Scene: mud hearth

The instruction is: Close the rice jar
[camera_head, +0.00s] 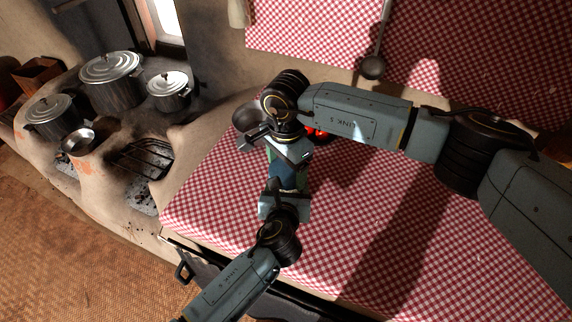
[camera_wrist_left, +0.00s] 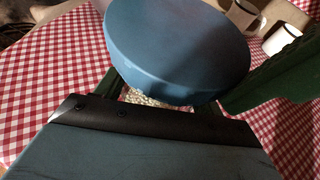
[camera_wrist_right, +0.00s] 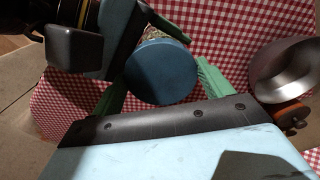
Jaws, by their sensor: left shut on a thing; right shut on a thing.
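The rice jar (camera_head: 288,178) is on the checked cloth, mostly hidden between my two grippers. Its rice (camera_wrist_left: 150,97) shows under the lid in the left wrist view. The round blue lid (camera_wrist_left: 178,50) is over the jar's top; it also shows in the right wrist view (camera_wrist_right: 160,72). I cannot tell whether it is seated on the rim. My left gripper (camera_head: 286,188) is shut on the jar from the front, with green fingers at its sides. My right gripper (camera_head: 290,155) is shut on the lid from above, with green fingers on either side of it.
A metal bowl (camera_head: 247,117) stands behind the jar, and red items (camera_head: 316,132) are partly hidden by my right arm. The stove with several pots (camera_head: 110,80) is left. The cloth's front right is clear.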

